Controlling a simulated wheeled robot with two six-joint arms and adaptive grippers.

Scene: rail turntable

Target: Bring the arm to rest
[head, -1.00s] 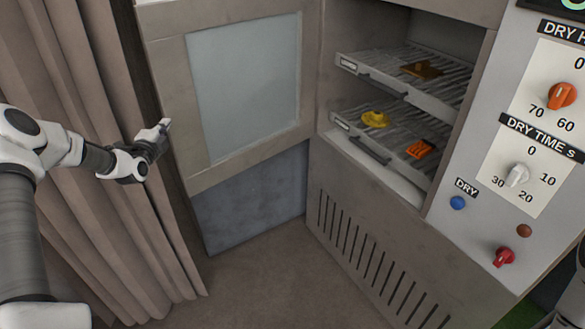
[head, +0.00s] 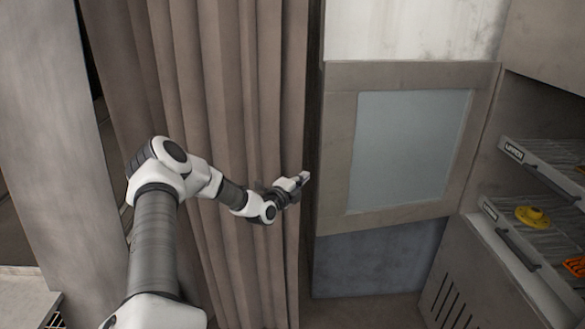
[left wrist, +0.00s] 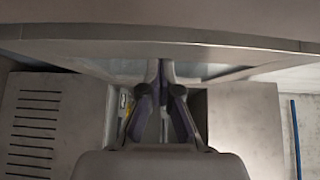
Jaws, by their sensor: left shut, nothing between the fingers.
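My left arm reaches in from the left in the head view, bent at the elbow in front of the brown curtain. My left gripper (head: 303,178) is shut and empty, beside the free edge of the open cabinet door (head: 335,150). In the left wrist view the shut fingers (left wrist: 165,75) point at the door's edge (left wrist: 160,42), close to it; I cannot tell whether they touch. My right gripper is not in view.
The brown curtain (head: 215,90) hangs right behind my left arm. The cabinet at the right holds an upper rack (head: 550,160) and a lower rack (head: 520,240) with a yellow piece (head: 532,217) and an orange piece (head: 575,266). Floor shows below the door.

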